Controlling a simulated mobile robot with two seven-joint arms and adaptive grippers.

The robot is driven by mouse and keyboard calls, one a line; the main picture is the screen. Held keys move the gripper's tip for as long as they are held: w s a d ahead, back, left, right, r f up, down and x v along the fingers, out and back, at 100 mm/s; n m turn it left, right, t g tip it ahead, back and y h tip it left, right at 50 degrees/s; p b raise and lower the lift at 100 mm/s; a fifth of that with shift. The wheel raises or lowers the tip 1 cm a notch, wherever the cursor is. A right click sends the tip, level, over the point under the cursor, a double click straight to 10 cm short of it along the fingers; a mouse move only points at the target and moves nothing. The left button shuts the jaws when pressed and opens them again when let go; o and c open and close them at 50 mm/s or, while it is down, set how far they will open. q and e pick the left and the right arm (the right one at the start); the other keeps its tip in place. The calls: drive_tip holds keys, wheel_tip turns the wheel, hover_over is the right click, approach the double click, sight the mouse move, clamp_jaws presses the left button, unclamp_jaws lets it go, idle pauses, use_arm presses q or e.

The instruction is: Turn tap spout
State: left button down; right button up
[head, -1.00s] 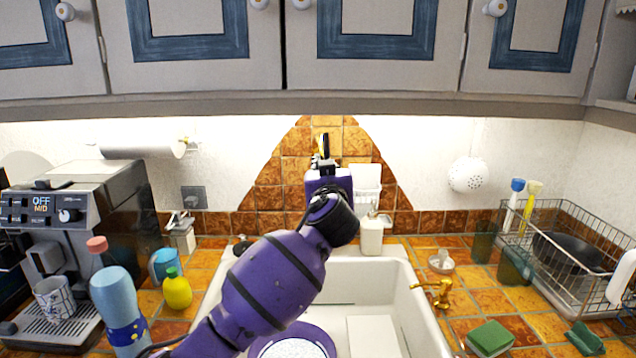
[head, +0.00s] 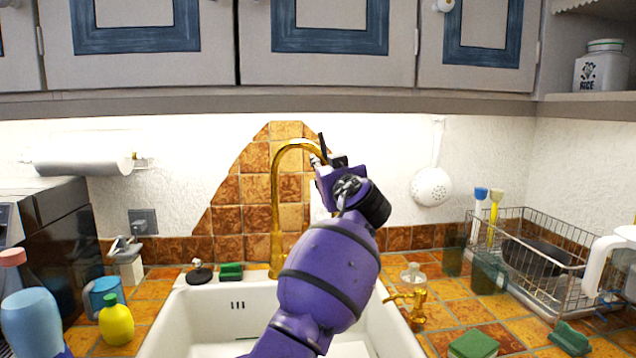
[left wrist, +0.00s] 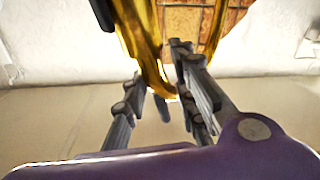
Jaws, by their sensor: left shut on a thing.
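The gold tap (head: 277,215) stands behind the sink, upright, with its curved spout (head: 297,143) arching to the right. My left gripper (head: 322,158) is at the right end of the spout, its fingers partly hidden by my own wrist. In the left wrist view, the gold spout (left wrist: 150,55) runs between the fingers of my left gripper (left wrist: 160,75), which is shut on it. The spout's outlet is hidden in the head view. My right gripper is in neither view.
The white sink (head: 190,315) lies below my arm. A gold valve (head: 416,300) and a soap dispenser (head: 413,275) stand to its right, near a green sponge (head: 473,344) and a wire dish rack (head: 545,275). A yellow bottle (head: 116,320) stands at left. Cabinets (head: 330,45) hang above.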

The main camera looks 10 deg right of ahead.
use_arm(q)
drive_tip(key=shift+w+d+r, duration=0.1)
drive_tip(key=shift+w+d, duration=0.05)
drive_tip(key=shift+d, duration=0.1)
drive_tip(key=shift+a+r, duration=0.1)
drive_tip(key=c, duration=1.8)
unclamp_jaws()
drive_tip(key=shift+c, duration=0.2)
drive_tip(key=shift+o, duration=1.1)
drive_tip(key=shift+w, duration=0.15)
drive_tip(key=shift+w+f, duration=0.1)
drive_tip(key=shift+f, duration=0.1)
drive_tip(key=s+d, duration=0.1)
drive_tip(key=s, duration=1.1)
drive_tip(key=shift+f, duration=0.35)
